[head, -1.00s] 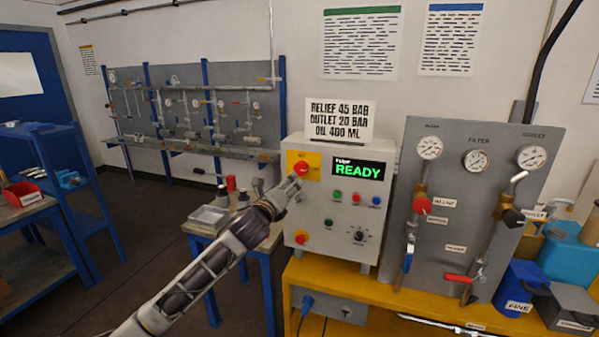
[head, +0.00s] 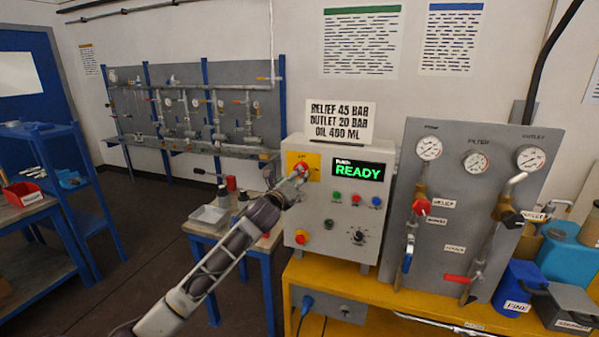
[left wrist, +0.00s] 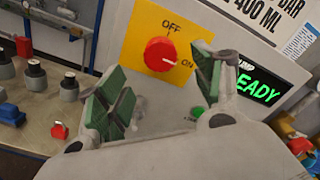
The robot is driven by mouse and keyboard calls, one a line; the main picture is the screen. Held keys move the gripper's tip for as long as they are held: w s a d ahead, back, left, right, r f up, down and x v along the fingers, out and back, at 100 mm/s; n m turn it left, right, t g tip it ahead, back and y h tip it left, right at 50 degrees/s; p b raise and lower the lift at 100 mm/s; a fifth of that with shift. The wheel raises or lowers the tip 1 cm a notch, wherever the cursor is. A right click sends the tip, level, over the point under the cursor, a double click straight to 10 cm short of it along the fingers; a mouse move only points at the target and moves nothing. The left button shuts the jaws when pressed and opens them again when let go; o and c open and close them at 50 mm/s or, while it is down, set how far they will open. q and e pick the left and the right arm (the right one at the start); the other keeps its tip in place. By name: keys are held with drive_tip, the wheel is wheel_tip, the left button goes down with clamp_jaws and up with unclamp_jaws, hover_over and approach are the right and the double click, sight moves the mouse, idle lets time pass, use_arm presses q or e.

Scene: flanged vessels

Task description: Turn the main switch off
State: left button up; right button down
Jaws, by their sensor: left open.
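The main switch is a red rotary knob (left wrist: 160,54) on a yellow plate (left wrist: 137,39) marked OFF at the top and ON to the right. Its white mark points toward ON. In the head view the yellow plate (head: 292,160) is at the upper left of the grey control box (head: 318,225), with the knob partly covered by my gripper. My left gripper (head: 300,172) is at the knob; in the left wrist view its green-padded fingers (left wrist: 160,88) are spread apart, with the knob showing beyond and between them. I cannot tell whether they touch it. My right gripper is not in view.
A lit READY display (head: 358,171), several small buttons and a lower red knob (head: 301,237) are on the box. A gauge panel (head: 465,215) with valves stands to the right on a yellow bench (head: 375,295). A small table (head: 262,245) stands left of the box.

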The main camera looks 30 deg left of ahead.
use_arm(q)
drive_tip(key=shift+p+x, duration=0.4)
drive_tip(key=shift+x, duration=3.3)
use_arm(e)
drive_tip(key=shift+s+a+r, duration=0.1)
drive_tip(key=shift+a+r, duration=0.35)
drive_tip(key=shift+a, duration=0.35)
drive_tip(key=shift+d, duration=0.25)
use_arm(q)
drive_tip(key=c, duration=1)
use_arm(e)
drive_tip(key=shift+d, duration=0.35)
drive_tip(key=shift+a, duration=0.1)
